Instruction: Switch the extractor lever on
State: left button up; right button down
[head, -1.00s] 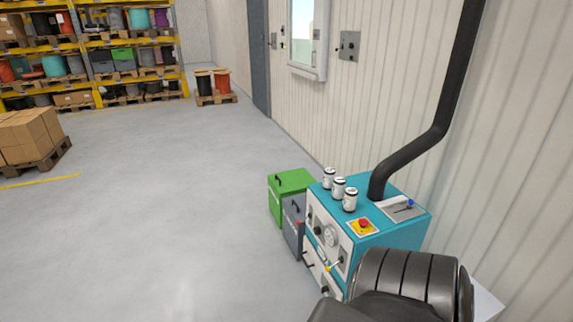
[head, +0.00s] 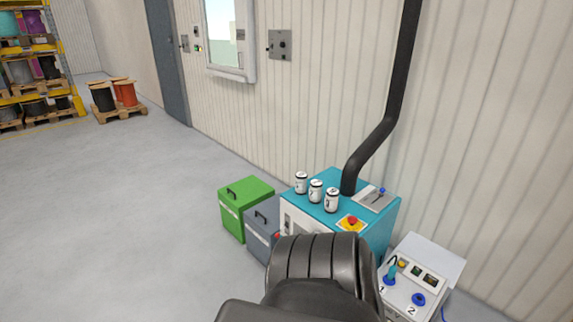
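The teal cabinet (head: 381,228) stands against the ribbed wall, with a black duct (head: 372,150) rising from its top. A grey plate (head: 366,196) lies on the top beside the duct. My dark arm link fills the bottom middle and hides much of the cabinet's front. Neither gripper shows in the head view.
Three white canisters (head: 316,191) and a red button on a yellow plate (head: 351,223) are on the cabinet top. Green (head: 246,206) and grey (head: 262,232) boxes stand left. A white console (head: 425,275) with blue knobs is right.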

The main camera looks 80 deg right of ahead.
aim_at(277, 235)
jog(key=z, duration=0.7)
jog(key=i, duration=0.7)
jog(key=z, duration=0.85)
